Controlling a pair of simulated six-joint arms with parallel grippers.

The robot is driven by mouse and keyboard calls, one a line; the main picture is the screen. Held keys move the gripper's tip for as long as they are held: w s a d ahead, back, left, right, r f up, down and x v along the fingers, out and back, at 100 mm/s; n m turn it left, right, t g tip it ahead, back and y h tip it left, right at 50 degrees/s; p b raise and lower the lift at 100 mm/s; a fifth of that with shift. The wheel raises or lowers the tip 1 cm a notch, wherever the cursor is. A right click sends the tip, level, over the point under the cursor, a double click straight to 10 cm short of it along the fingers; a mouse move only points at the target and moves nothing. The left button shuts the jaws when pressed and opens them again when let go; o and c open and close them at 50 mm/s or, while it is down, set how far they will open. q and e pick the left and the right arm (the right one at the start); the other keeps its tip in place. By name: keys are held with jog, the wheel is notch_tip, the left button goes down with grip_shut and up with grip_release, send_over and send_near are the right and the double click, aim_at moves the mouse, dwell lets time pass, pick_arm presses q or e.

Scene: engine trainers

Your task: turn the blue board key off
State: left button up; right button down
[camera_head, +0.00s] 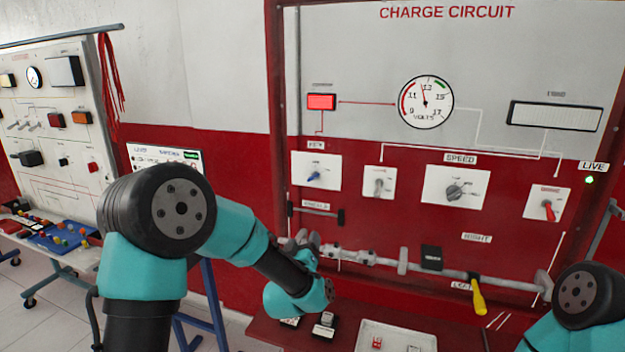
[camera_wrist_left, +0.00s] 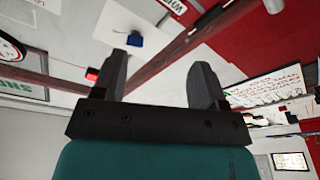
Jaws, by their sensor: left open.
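The blue key (camera_head: 314,176) is a small blue knob on a white plate (camera_head: 328,163) under the KEY label, at the left of the red lower board. A blue knob, likely this key, also shows in the left wrist view (camera_wrist_left: 134,40), on a white plate near the upper left, beyond one finger. My left gripper (camera_wrist_left: 160,78) is open with nothing between its fingers. In the head view it is small and partly hidden by my arm, below the key and apart from it. My right arm enters at the lower right; its gripper is out of view.
A lit red lamp (camera_head: 321,102) and a voltmeter (camera_head: 426,102) sit above. A grey knob (camera_head: 379,182), a speed dial (camera_head: 455,190) and a red switch (camera_head: 548,209) are to the right. A shaft with a yellow handle (camera_head: 478,296) crosses below. A tray (camera_head: 395,335) lies on the bench.

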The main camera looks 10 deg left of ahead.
aim_at(312, 176)
pick_arm(q)
notch_tip(312, 176, up, 7)
jog(key=n+t+y, duration=0.1)
jog(key=t, duration=0.1)
jog(key=shift+d+n+y, duration=0.25)
jog(key=shift+n+y, duration=0.05)
jog(key=x, duration=1.7)
jog(key=shift+w, duration=0.15)
jog(key=shift+f, duration=0.1)
jog(key=shift+c, duration=0.2)
jog(key=c, duration=0.9)
